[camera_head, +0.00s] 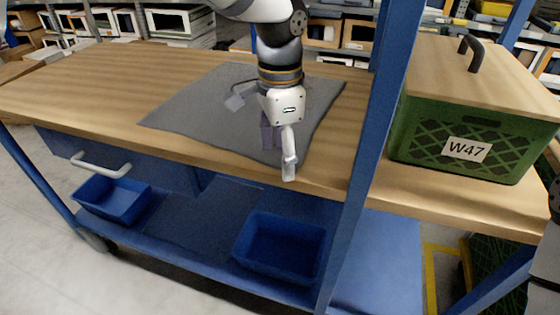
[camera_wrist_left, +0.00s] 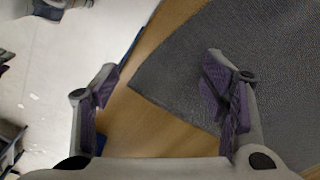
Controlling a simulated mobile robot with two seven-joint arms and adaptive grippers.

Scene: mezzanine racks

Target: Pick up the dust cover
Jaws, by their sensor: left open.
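The dust cover, a flat dark grey sheet (camera_head: 195,108), lies spread on the wooden worktop (camera_head: 90,88). Its near right corner region is partly hidden by my left arm and gripper. My left gripper (camera_head: 278,152) is open and empty, pointing down by the sheet's near edge. In the left wrist view the open gripper (camera_wrist_left: 164,85) has one finger over the grey sheet (camera_wrist_left: 275,45). Its other finger appears against the table edge and floor. I cannot tell whether either finger touches the sheet. My right gripper is not in view.
A blue post (camera_head: 372,140) rises just right of the left gripper. Right of it stands a green crate (camera_head: 425,150) with a wooden lid (camera_head: 480,75) and a W47 label. Blue bins (camera_head: 280,245) sit on the lower shelf. The left of the worktop is clear.

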